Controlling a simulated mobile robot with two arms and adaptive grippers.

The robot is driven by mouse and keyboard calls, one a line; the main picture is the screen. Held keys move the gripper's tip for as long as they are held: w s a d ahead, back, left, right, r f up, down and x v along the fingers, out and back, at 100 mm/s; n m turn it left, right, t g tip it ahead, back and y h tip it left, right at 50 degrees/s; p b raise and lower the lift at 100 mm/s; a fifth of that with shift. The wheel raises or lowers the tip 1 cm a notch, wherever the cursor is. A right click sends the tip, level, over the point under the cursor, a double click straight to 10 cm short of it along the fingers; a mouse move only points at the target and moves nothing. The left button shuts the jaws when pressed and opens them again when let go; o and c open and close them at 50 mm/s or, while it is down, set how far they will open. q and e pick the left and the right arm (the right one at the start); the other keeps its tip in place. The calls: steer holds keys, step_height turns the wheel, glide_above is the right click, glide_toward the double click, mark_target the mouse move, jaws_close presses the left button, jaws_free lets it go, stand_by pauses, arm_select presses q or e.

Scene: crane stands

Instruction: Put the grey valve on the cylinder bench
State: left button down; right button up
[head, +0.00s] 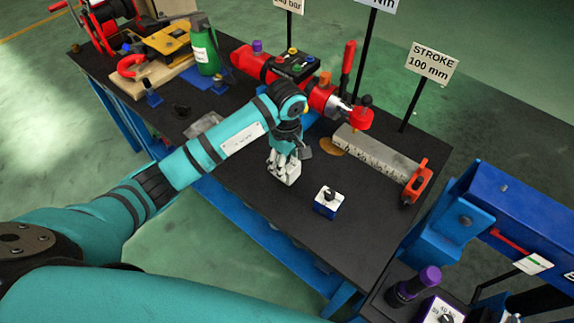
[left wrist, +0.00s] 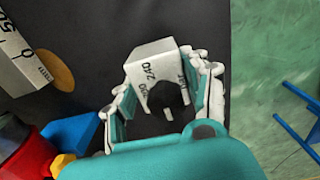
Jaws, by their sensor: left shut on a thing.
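The grey valve (left wrist: 152,64), a pale block with dark markings and a black knob, sits between the fingers of my left gripper (left wrist: 160,96) in the left wrist view. The left gripper is shut on it. In the head view my left gripper (head: 285,172) points down over the black top of the cylinder bench (head: 290,232), low near its front edge. The fingers mostly hide the valve there. I cannot tell whether the valve touches the bench top. My right gripper is not in view.
A white and blue block with a black knob (head: 327,201) stands right of the gripper. A grey ruled bar (head: 375,157) and red cylinder (head: 258,66) lie behind. A green bottle (head: 205,50) stands at the back left. Bare bench top lies to the front right.

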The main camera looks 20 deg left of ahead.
arm_select(q)
steer(key=shift+w+r, duration=0.1)
steer(key=shift+w, duration=0.2)
steer(key=shift+w+f, duration=0.1)
steer(key=shift+f, duration=0.1)
step_height(320, 180, down, 2)
steer(key=shift+f+p, duration=0.2)
steer(key=shift+p, duration=0.5)
steer(key=shift+f, duration=0.4)
steer(key=shift+f, duration=0.1)
steer(key=c, duration=1.1)
jaws_free()
steer(key=shift+a+f, duration=0.1)
steer(key=shift+f, duration=0.05)
steer(key=o, duration=0.5)
